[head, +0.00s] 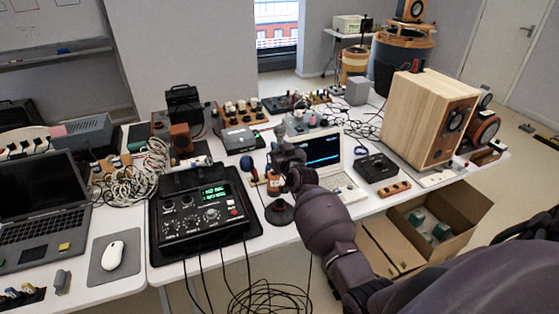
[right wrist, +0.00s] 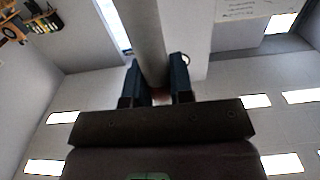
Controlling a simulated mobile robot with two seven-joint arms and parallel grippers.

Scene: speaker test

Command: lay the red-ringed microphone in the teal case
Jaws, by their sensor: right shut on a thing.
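My right gripper (head: 286,158) is over the middle of the table, in front of the open white laptop. In the right wrist view its two dark blue fingers (right wrist: 158,85) are shut on a pale grey cylinder (right wrist: 146,35), which looks like the microphone. A small reddish patch shows low between the fingers; whether it is the red ring I cannot tell. In the head view the gripper and arm mostly hide what is held. I cannot pick out a teal case with certainty. My left gripper is not in view.
A black console (head: 202,212) is left of the gripper, and a round black stand (head: 279,212) is just below it. A white laptop (head: 345,184) is behind. A wooden speaker (head: 415,110) stands right. An open cardboard box (head: 470,208) with green-and-white items is on the floor.

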